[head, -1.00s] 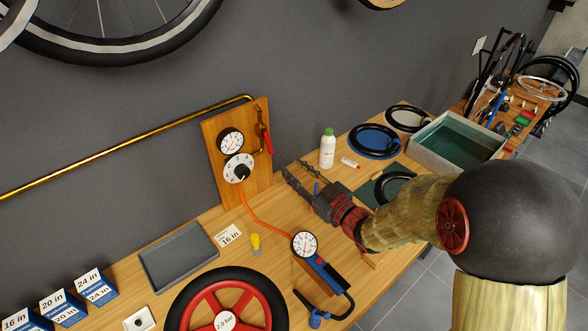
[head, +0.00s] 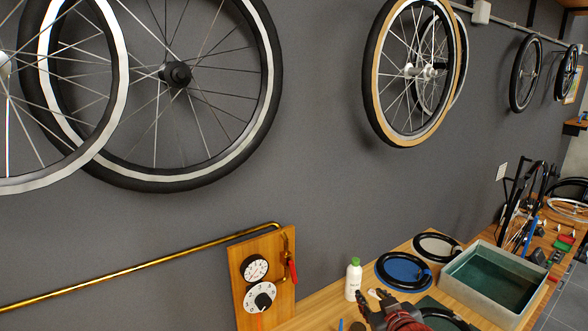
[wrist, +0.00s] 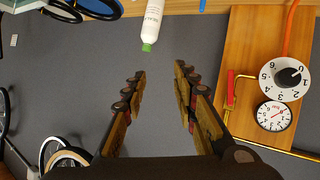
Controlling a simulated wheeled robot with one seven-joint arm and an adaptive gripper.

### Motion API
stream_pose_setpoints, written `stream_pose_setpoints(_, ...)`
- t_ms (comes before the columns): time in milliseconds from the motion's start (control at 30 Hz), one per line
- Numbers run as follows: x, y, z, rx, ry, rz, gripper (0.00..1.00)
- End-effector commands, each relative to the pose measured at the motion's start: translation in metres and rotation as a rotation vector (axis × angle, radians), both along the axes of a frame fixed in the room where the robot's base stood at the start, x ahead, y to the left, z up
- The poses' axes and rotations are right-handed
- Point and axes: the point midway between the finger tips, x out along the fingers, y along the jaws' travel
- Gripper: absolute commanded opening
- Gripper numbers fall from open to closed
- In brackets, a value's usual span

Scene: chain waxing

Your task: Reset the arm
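My gripper (head: 374,296) shows at the bottom of the head view, just right of the white bottle with the green cap (head: 353,280). In the wrist view my gripper (wrist: 160,74) has its two fingers spread apart, with nothing between them. The same bottle, marked as sealant (wrist: 152,22), appears beyond the fingertips at the top of that view, apart from them. Most of my arm is below the head view's edge.
A wooden gauge board (head: 283,254) with dials and a red lever stands against the wall. Blue (head: 403,271) and white (head: 437,246) round pieces and a water tray (head: 470,293) lie on the bench. Wheels (head: 178,75) hang above; the wall between is bare.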

Motion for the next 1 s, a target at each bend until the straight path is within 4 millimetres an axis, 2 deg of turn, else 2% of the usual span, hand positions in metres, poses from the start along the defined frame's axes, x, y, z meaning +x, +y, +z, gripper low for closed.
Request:
stream_pose_setpoints(33, -0.013, -0.006, 0.007, 0.000, 0.030, -0.032, 0.29)
stream_pose_setpoints(133, -0.043, -0.018, 0.011, 0.011, 0.112, -0.098, 0.29)
stream_pose_setpoints(300, -0.104, -0.026, 0.015, 0.049, 0.262, -0.186, 0.29)
stream_pose_setpoints(500, -0.186, -0.019, 0.013, 0.116, 0.444, -0.240, 0.29)
stream_pose_setpoints(633, -0.229, -0.010, 0.011, 0.152, 0.540, -0.248, 0.29)
stream_pose_setpoints(700, -0.245, -0.006, 0.010, 0.165, 0.577, -0.248, 0.29)
stream_pose_setpoints(800, -0.260, -0.002, 0.009, 0.176, 0.609, -0.247, 0.29)
stream_pose_setpoints(1000, -0.266, -0.001, 0.008, 0.180, 0.624, -0.246, 0.29)
